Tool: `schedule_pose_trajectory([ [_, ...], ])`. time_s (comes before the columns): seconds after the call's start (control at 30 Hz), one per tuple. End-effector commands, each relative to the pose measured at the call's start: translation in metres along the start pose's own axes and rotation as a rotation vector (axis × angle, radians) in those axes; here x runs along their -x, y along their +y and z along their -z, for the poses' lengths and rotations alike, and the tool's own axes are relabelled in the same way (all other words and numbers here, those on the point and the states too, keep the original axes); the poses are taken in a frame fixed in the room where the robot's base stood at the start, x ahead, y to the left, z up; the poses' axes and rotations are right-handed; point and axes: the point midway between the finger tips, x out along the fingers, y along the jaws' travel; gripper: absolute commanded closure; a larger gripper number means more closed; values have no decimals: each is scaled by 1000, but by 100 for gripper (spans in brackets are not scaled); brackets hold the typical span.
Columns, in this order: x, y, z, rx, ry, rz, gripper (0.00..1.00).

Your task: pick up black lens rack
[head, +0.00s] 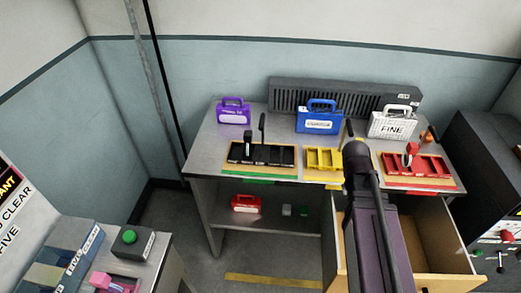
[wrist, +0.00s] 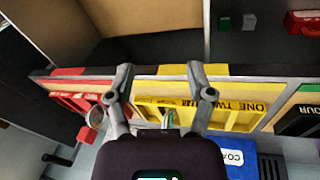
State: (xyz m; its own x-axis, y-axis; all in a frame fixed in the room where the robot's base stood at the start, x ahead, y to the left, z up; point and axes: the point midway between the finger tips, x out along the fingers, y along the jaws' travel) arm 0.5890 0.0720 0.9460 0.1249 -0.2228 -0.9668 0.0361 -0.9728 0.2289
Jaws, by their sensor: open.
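The black lens rack (head: 262,156) sits on a tan base with a green front edge at the left front of the grey bench, with an upright black handle. In the wrist view only part of it, the black rack (wrist: 303,119), shows at the right edge. My gripper (wrist: 158,72) is open and empty, its two fingers apart over the yellow rack (wrist: 230,115), away from the black one. In the head view my own arm hides the gripper.
The yellow rack and red rack (head: 418,165) stand along the bench front, right of the black one. Purple (head: 233,111), blue (head: 320,118) and white (head: 391,123) cases stand behind. An open wooden drawer (head: 436,240) juts out below. A red case (head: 246,203) sits on the lower shelf.

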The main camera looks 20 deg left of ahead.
Motion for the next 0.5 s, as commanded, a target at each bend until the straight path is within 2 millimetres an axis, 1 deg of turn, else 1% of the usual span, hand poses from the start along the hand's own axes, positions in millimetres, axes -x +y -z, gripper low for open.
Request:
schedule_pose_trajectory([
  [0.03,10,-12,10,13,22,-23,31],
  [0.2,34,-48,31,36,103,-100,31],
  [0.37,60,-85,48,59,190,-161,31],
  [0.5,84,-121,60,78,275,-205,31],
])
